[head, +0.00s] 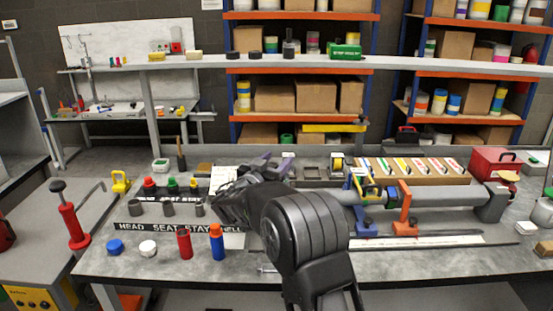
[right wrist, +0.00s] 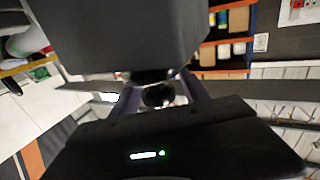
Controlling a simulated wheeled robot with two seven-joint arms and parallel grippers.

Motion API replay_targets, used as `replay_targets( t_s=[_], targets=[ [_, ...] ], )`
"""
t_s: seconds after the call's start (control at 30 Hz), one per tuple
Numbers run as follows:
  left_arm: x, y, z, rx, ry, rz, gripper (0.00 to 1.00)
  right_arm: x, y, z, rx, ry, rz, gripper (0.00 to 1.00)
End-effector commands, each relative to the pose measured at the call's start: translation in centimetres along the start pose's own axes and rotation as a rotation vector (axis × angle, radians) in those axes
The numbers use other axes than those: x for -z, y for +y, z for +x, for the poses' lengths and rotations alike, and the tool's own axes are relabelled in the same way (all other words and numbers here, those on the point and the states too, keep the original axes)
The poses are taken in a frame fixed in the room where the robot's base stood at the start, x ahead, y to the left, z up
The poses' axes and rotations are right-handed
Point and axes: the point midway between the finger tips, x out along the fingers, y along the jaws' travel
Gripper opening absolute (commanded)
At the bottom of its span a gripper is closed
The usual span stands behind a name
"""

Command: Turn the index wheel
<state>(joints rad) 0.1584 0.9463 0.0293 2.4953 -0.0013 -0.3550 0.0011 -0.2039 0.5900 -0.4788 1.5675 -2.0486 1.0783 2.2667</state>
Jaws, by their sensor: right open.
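My right gripper (head: 274,164) is over the middle of the workbench, with its arm covering part of the bench. It is open, and its two fingers point toward the back of the bench. In the right wrist view, a dark rounded thing (right wrist: 158,95) shows between the fingers; I cannot tell whether it is the index wheel or whether the fingers touch it. In the head view I cannot pick out the index wheel for sure. A grey tube (head: 440,195) lies right of my arm, with a dark grey block (head: 492,204) at its right end. My left gripper is not in view.
An orange clamp (head: 404,212) and a blue clamp (head: 362,212) stand at the tube. Red bottle (head: 184,243) and blue bottle (head: 216,243) stand upright near the front edge. A red toolbox (head: 493,162) is at the back right.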

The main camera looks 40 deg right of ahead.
Motion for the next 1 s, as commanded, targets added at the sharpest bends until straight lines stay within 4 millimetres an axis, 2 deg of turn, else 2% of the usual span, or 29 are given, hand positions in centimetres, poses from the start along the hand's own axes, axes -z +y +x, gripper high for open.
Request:
replay_targets(
  t_s=[0.17,0.8,1.0],
  targets=[
    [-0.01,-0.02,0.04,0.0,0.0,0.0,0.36,-0.03,0.01,-0.01,0.0,0.0,0.0,0.52],
    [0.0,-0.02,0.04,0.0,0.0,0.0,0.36,-0.01,0.02,-0.03,0.0,0.0,0.0,0.0],
    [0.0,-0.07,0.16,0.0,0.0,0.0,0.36,-0.07,0.01,-0.03,0.0,0.0,0.0,0.0]
  ],
)
